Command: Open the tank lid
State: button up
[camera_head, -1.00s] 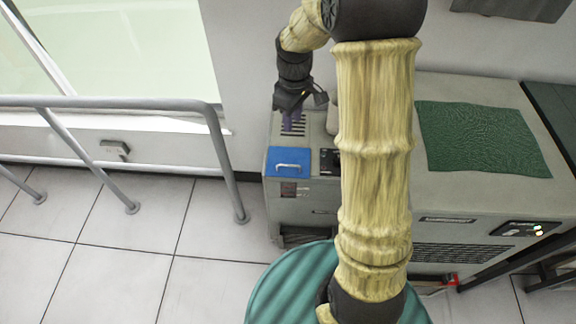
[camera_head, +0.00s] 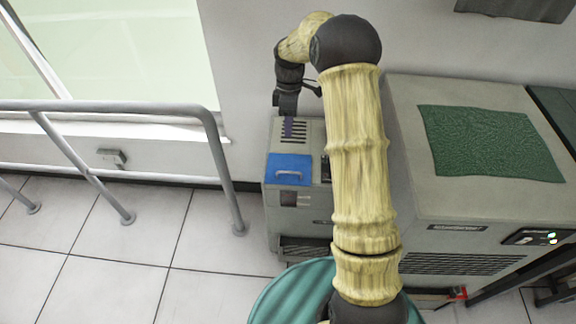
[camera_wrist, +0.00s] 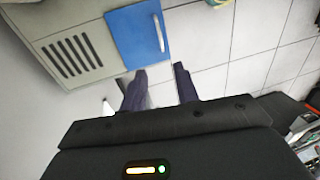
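The blue tank lid (camera_head: 289,170) with a pale bar handle (camera_head: 288,174) lies flat and closed on top of the grey tank housing (camera_head: 310,218). The lid (camera_wrist: 135,38) and its handle (camera_wrist: 158,33) also show in the wrist view, just beyond the fingertips. My gripper (camera_wrist: 159,72) is open, with its two dark fingers apart and nothing between them. In the head view my gripper (camera_head: 287,125) hangs above the slotted vent behind the lid, clear of the handle.
A vent grille (camera_head: 295,130) lies behind the lid. A larger grey cabinet (camera_head: 440,205) with a green mat (camera_head: 490,143) stands to the right. A metal railing (camera_head: 226,170) runs at the left. A teal round object (camera_head: 290,295) is in front; tiled floor is clear at left.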

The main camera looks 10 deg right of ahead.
send_over(288, 177)
notch_tip(288, 177, down, 16)
jog(key=shift+r, duration=0.1)
grip_shut()
dwell(0.3)
